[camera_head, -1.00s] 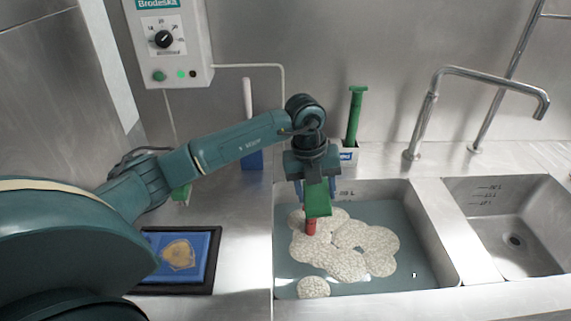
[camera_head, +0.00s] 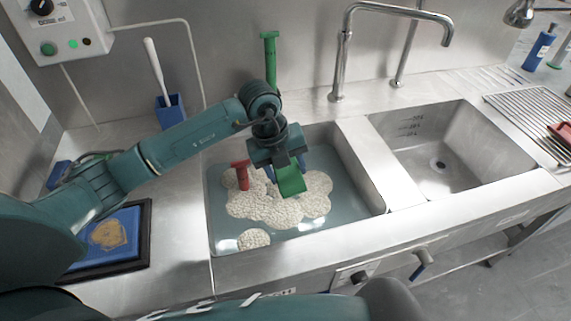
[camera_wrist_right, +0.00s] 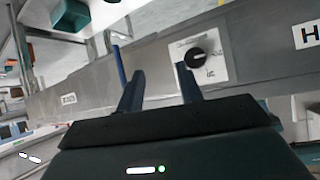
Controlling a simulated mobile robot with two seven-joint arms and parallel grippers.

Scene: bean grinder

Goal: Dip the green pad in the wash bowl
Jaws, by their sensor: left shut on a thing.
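The wash bowl (camera_head: 212,222) is the left basin, filled with bluish water with pale foam (camera_head: 283,205) on it. My left gripper (camera_head: 281,168) is over this basin, pointing down, shut on the green pad (camera_head: 291,182). The pad is just above or at the foam; I cannot tell whether it touches the water. The gripper partly hides the pad's upper part. My right gripper (camera_wrist_right: 160,70) is open and empty in the right wrist view, in front of a steel panel.
A red T-shaped piece (camera_head: 242,174) stands in the left basin beside the pad. An empty basin (camera_head: 440,150) and tap (camera_head: 345,45) are to the right. A blue tray (camera_head: 108,238) lies left, a blue holder (camera_head: 170,110) behind. A green-handled tool (camera_head: 270,60) stands behind the bowl.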

